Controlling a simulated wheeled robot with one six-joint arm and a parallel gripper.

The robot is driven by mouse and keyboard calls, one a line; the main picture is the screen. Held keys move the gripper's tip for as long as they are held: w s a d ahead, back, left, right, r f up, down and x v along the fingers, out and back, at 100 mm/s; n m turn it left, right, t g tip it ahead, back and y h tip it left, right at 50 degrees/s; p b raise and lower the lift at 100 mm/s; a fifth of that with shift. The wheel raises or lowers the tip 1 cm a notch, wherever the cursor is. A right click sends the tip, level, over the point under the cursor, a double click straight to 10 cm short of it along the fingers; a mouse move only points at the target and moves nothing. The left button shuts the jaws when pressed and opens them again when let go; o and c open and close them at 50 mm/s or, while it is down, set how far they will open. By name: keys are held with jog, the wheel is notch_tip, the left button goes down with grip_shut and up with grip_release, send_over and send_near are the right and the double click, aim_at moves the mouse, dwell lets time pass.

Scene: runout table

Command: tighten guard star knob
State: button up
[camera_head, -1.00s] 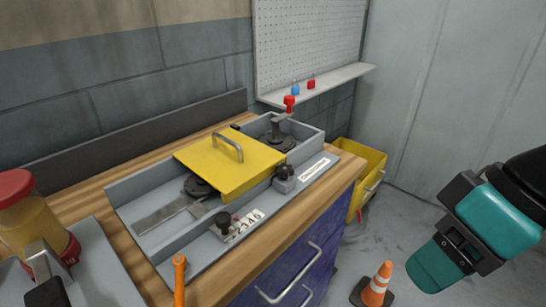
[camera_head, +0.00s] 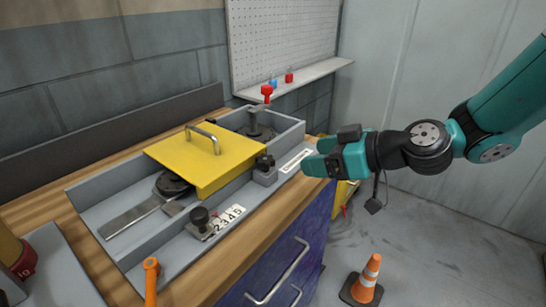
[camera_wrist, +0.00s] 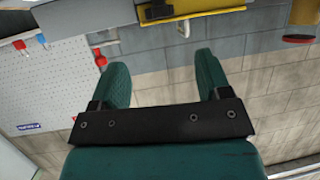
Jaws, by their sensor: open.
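The yellow guard (camera_head: 212,158) is a flat cover with a grey handle, lying across the grey runout tray (camera_head: 92,206). A black knob (camera_head: 264,162), which looks like the star knob, stands on a grey block at the guard's right edge. My gripper (camera_head: 318,157) is level in the air to the right of that knob, apart from it. In the wrist view its two teal fingers (camera_wrist: 164,75) are spread with nothing between them. The yellow guard's edge shows at the top of that view (camera_wrist: 190,10); the knob cannot be told for sure there.
A second black knob (camera_head: 200,215) stands by the number counter (camera_head: 229,217). An orange handle (camera_head: 151,280) rises at the front. A traffic cone (camera_head: 367,279) is on the floor.

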aim_at(270, 160)
jog(key=p+x, duration=0.2)
jog(key=x, duration=0.9)
jog(key=shift+f, duration=0.1)
jog(key=c, duration=0.9)
